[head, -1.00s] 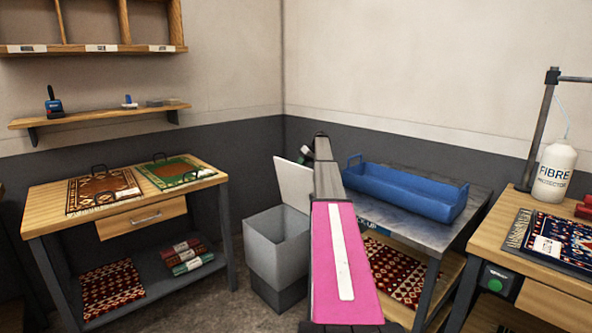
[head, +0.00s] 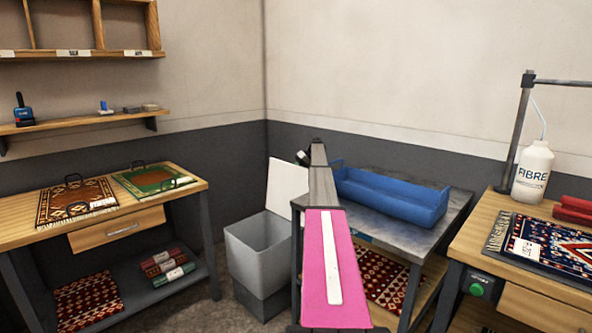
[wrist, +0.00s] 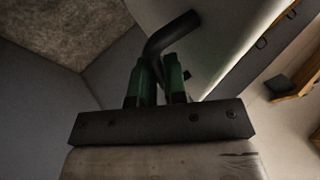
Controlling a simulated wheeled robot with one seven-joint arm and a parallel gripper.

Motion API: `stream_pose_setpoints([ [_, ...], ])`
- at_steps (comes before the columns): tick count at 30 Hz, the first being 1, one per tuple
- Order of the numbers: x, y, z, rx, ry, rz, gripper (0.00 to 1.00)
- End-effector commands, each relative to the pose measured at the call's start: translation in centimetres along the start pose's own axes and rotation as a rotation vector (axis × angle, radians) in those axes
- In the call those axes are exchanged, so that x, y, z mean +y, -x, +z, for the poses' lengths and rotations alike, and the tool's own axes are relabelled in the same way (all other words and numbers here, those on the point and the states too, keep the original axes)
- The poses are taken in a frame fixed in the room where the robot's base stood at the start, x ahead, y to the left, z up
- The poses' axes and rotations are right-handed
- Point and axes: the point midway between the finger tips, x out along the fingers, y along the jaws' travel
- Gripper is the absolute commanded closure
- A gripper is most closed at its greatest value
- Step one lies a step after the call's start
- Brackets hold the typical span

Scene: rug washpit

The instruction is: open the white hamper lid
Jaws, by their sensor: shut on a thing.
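The white hamper (head: 258,245) stands on the floor between the two benches, its mouth open and its inside showing. Its white lid (head: 287,187) stands raised, roughly upright, at the hamper's back. My gripper (wrist: 158,72) has green fingers closed on the black bent handle (wrist: 172,32) of the lid; the pale lid (wrist: 225,35) lies behind it in the wrist view. In the head view the gripper (head: 303,157) is mostly hidden behind my arm, by the lid's upper right edge.
A wooden bench (head: 190,189) with rugs stands left of the hamper. A metal-topped table (head: 395,226) with a blue tray (head: 390,198) is close on its right. A bench with a white bottle (head: 533,172) is at far right. Some floor shows before the hamper.

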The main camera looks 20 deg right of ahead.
Motion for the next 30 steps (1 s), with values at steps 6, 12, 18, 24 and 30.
stream_pose_setpoints([
  [6, 0.1, -0.5, 0.3, -0.008, 0.002, 0.0, 0.65],
  [12, 0.0, -0.3, 0.1, -0.004, 0.001, 0.0, 0.62],
  [18, -0.6, 0.5, -0.2, -0.003, 0.002, 0.0, 0.62],
  [24, -3.0, 2.7, -1.1, -0.006, 0.003, 0.001, 0.62],
  [30, -7.4, 1.8, -1.6, -0.006, 0.003, 0.0, 0.62],
])
